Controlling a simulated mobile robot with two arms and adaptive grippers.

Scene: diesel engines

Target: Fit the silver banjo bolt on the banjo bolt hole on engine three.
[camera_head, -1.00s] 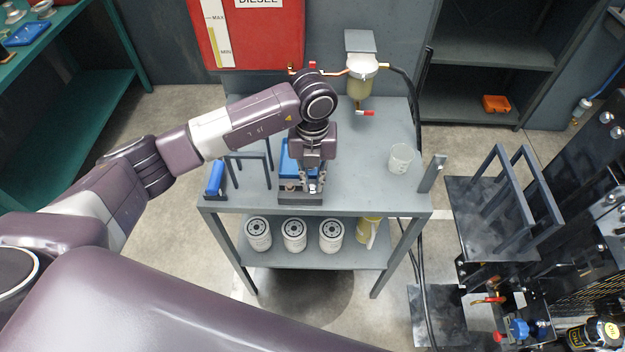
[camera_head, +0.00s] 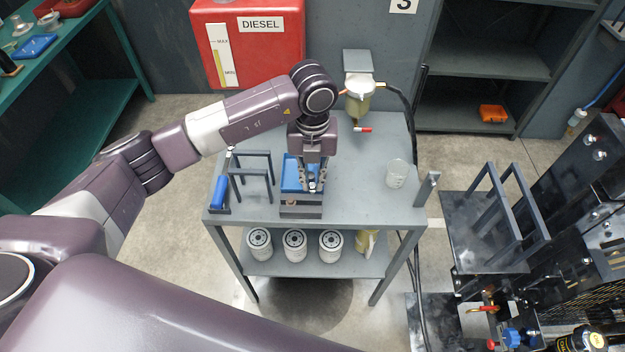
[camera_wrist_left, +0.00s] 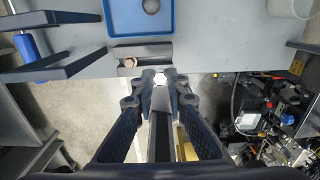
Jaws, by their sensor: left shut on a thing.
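My left gripper (camera_head: 312,187) points down over the front of the grey bench, beside a blue tray (camera_head: 291,172). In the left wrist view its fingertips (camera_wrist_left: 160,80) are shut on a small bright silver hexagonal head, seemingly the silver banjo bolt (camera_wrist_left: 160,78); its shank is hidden. A grey block (camera_head: 301,211) stands at the bench's front edge; in the wrist view it bears a copper-coloured bolt head (camera_wrist_left: 130,62). Engine parts (camera_wrist_left: 275,115) show at the right of the wrist view; I cannot make out the banjo bolt hole. My right gripper is not in view.
On the bench (camera_head: 365,200) are a dark rack (camera_head: 250,170), a blue-handled tool (camera_head: 220,192) and a clear cup (camera_head: 397,174). A filter bowl (camera_head: 358,100) hangs behind. Several white filters (camera_head: 295,244) stand on the lower shelf. Dark machinery (camera_head: 490,230) is at right.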

